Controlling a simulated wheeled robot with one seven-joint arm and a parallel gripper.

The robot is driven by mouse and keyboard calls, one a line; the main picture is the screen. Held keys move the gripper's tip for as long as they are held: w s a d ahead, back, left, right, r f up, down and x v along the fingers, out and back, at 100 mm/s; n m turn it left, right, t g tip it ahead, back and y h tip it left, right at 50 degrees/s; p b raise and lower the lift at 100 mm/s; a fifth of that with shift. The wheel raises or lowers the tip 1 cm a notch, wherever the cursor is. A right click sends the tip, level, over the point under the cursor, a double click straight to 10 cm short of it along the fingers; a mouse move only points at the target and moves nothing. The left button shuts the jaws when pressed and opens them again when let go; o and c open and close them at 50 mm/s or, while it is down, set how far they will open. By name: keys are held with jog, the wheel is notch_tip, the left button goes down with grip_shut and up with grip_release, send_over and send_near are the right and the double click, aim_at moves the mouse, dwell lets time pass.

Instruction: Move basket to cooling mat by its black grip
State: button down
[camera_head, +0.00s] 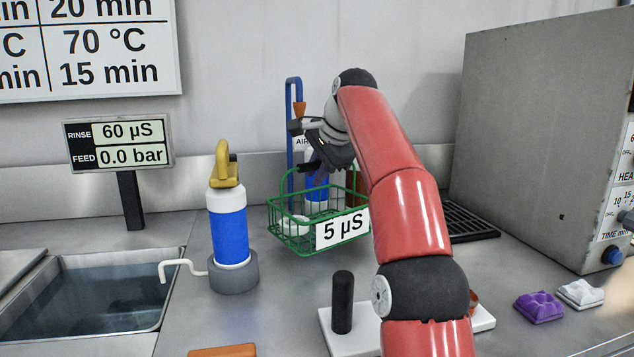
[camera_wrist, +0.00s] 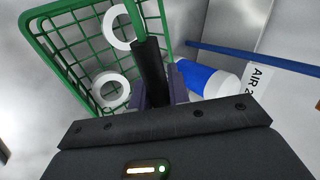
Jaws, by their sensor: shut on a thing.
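The green wire basket (camera_head: 290,238) with a "5 µS" tag is in the middle of the head view, in front of the back wall. In the wrist view the basket (camera_wrist: 62,45) holds white rings. Its black grip (camera_wrist: 150,65) runs between the fingers of my gripper (camera_wrist: 160,92), which is shut on it. In the head view my gripper (camera_head: 322,165) is above the basket at its handle. I cannot tell whether the basket touches the counter. A black ribbed mat (camera_head: 470,222), likely the cooling mat, lies to the right, partly hidden behind my arm.
A blue-and-white bottle with a yellow top (camera_head: 230,235) stands left of the basket. A blue post (camera_head: 291,120) stands behind it. A sink (camera_head: 90,295) is at left, and a large grey heater box (camera_head: 540,130) is right of the mat. A black peg (camera_head: 342,300) stands in front.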

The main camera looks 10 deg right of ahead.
jog(key=shift+f, duration=1.5)
jog(key=c, duration=1.3)
grip_release()
jog(key=shift+f, duration=0.1)
jog(key=shift+c, duration=0.2)
